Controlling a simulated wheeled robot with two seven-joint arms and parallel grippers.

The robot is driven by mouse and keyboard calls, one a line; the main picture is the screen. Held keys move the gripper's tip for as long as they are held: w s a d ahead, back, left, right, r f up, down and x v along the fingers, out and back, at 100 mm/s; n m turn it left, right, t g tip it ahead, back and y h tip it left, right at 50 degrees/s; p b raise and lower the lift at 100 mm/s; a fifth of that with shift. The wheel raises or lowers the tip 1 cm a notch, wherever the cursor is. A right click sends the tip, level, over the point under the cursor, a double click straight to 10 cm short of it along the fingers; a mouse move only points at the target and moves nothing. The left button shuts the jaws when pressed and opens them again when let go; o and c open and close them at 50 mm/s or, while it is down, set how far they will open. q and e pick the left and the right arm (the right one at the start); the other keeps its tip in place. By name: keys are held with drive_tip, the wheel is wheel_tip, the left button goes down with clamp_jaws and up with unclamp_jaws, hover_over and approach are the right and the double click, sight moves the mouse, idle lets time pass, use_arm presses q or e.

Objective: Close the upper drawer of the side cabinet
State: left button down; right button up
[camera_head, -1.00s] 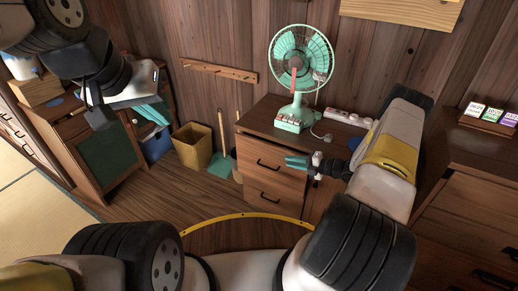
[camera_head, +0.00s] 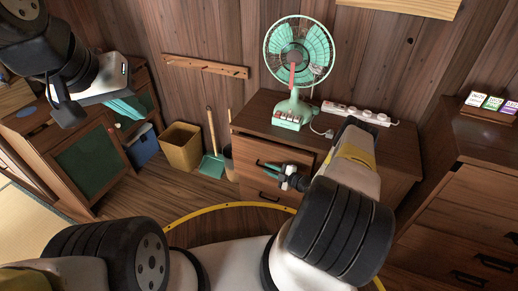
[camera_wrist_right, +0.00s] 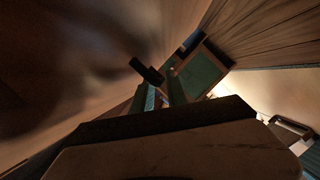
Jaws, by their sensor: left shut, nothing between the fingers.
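The side cabinet (camera_head: 330,142) is the brown wooden one under the fan in the head view. Its upper drawer (camera_head: 245,150) has a wooden front partly hidden by my right gripper; I cannot tell how far it stands out. The lower drawer (camera_head: 245,182) shows a dark handle below. My right gripper (camera_head: 262,170) has its teal fingers apart in front of the upper drawer front, close to it; contact cannot be told. My left gripper (camera_head: 128,108) is shut and empty, held up at the left, far from the side cabinet.
A green fan (camera_head: 298,60) and a white power strip (camera_head: 356,114) stand on the side cabinet. A yellow bin (camera_head: 181,149), broom and dustpan (camera_head: 211,165) stand to its left. A taller chest (camera_head: 465,210) is at the right. A green-panelled cabinet (camera_head: 85,162) is at the left.

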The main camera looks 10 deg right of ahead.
drive_tip(key=shift+x, duration=1)
clamp_jaws()
idle(0.7)
